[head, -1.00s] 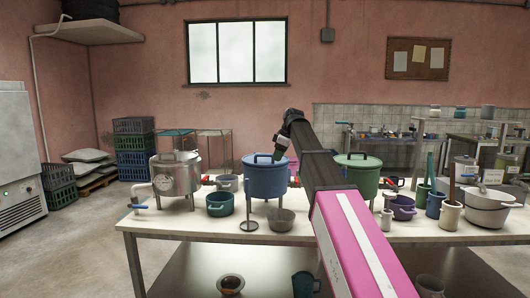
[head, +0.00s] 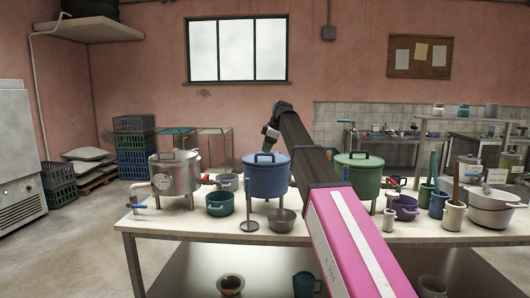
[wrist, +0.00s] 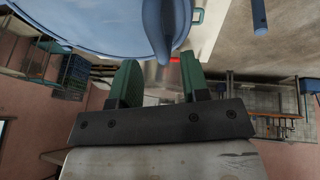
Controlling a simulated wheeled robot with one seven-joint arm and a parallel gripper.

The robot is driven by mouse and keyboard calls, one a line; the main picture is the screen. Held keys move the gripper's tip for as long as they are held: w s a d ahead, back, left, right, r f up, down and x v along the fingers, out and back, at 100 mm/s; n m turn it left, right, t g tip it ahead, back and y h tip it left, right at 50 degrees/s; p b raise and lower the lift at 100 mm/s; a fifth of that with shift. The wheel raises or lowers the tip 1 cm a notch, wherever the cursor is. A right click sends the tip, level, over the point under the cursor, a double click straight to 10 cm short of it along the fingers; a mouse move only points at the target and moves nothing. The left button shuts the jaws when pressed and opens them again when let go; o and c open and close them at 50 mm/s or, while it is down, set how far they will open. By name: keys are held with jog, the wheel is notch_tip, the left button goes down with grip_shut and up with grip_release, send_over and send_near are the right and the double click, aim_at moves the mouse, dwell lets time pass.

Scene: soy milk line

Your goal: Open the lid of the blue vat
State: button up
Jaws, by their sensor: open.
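The blue vat (head: 267,181) stands on the table with its lid (head: 281,160) on and a loop handle (head: 257,158) on top. In the wrist view the blue lid (wrist: 85,22) fills the top of the picture, and its handle (wrist: 160,28) shows edge-on. My gripper (head: 268,145) is above the lid, close over the handle. In the wrist view my gripper (wrist: 158,74) has its two green fingers apart, with nothing between them. The handle lies just beyond the fingertips, apart from them.
A steel vat (head: 175,174) stands left of the blue vat and a green vat (head: 360,175) to the right. A teal pot (head: 220,204) and a grey bowl (head: 282,220) are close in front on the table (head: 180,224).

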jog(key=shift+x, duration=1.25)
